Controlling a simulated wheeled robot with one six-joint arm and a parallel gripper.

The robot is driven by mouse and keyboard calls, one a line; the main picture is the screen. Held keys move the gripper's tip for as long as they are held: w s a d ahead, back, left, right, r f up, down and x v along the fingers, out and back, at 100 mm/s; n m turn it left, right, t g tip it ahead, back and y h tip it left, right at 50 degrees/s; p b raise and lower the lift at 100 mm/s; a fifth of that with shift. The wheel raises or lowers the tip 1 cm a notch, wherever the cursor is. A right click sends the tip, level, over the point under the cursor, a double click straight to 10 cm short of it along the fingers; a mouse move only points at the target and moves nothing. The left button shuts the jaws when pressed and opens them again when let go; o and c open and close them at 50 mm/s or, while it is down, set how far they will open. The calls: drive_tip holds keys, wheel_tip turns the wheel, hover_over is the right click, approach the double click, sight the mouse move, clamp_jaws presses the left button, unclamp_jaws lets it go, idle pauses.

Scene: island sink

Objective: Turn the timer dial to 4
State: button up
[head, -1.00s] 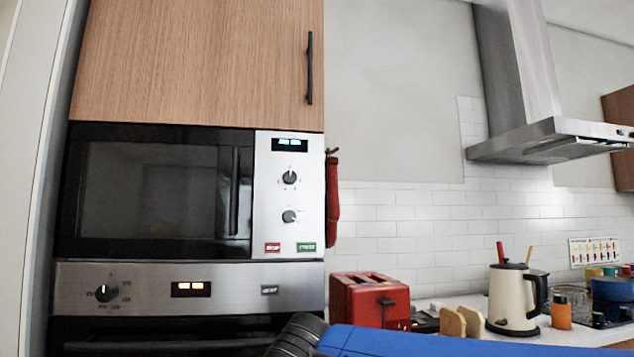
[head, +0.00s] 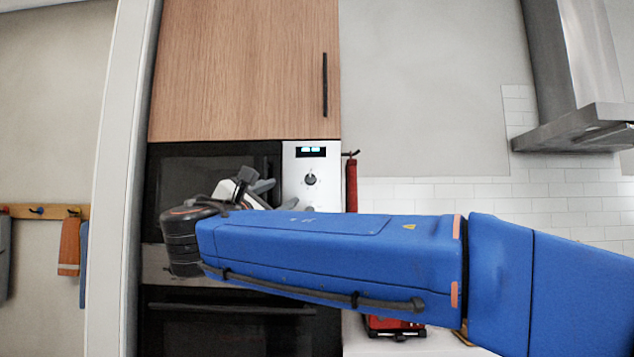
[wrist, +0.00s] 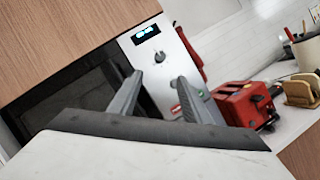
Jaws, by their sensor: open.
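The microwave's light control panel (head: 326,193) carries a lit display (head: 311,152) and a round dial with a pointer (head: 310,179) below it. This upper dial (wrist: 159,56) also shows in the wrist view, just beyond the fingertips. A lower dial (wrist: 174,83) shows partly between the fingers there; my arm hides it in the head view. I cannot read the numbers around either dial, nor tell which is the timer. My gripper (wrist: 158,80) is open and empty, pointing at the panel, apart from both dials as far as I can see. In the head view it is partly hidden behind my wrist.
A wooden cabinet (head: 245,70) is above the microwave, and an oven (head: 240,325) is below. A red cloth (head: 352,185) hangs beside the panel. A red toaster (wrist: 243,103) stands on the counter to the right. A range hood (head: 575,125) is at far right.

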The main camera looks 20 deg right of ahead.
sight(309, 180)
drive_tip(key=x, duration=1.7)
drive_tip(key=shift+w+d+f, duration=0.1)
drive_tip(key=shift+w+d, duration=0.05)
drive_tip(key=c, duration=1)
